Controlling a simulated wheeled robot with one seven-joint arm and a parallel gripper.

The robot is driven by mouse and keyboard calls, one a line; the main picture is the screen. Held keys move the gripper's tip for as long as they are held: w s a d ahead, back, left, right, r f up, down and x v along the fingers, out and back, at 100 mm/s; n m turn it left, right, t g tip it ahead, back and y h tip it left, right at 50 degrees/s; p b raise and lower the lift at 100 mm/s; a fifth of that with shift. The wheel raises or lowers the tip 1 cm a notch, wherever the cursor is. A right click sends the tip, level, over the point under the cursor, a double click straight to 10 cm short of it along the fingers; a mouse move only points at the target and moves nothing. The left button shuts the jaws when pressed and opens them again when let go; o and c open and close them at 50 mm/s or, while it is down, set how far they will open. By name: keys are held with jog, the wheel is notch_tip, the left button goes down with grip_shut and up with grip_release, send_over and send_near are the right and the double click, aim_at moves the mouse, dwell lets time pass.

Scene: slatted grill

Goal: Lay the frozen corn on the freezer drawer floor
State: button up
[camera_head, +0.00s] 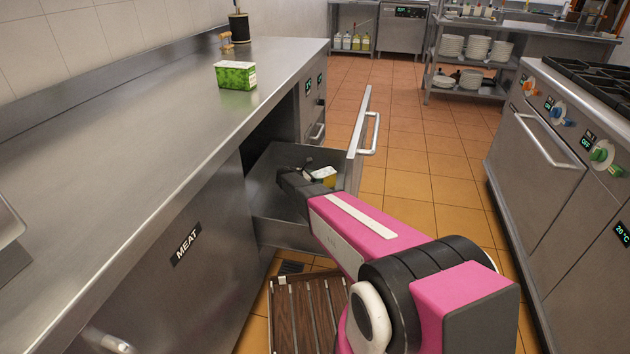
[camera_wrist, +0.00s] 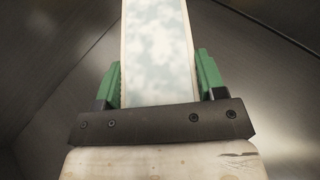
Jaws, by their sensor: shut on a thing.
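The frozen corn is a small box with yellow and white faces (camera_head: 325,175), seen at my gripper inside the open freezer drawer (camera_head: 280,205). In the wrist view, the green fingers of my gripper (camera_wrist: 158,80) are shut on the box (camera_wrist: 156,45), which shows a pale mottled face with light edges. Dark grey drawer surfaces surround it. My arm hides part of the drawer in the head view. I cannot tell whether the box touches the drawer floor.
A green box (camera_head: 235,75) stands on the steel counter (camera_head: 150,110) above the drawer. The drawer front with its handle (camera_head: 370,133) stands out into the aisle. A brown slatted grill (camera_head: 300,310) is low beside my arm. A stove (camera_head: 560,140) lines the right.

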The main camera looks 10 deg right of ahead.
jog(key=shift+f, duration=0.2)
jog(key=shift+f, duration=0.15)
jog(key=o, duration=1.3)
jog(key=v, duration=1.2)
jog(key=shift+r, duration=0.25)
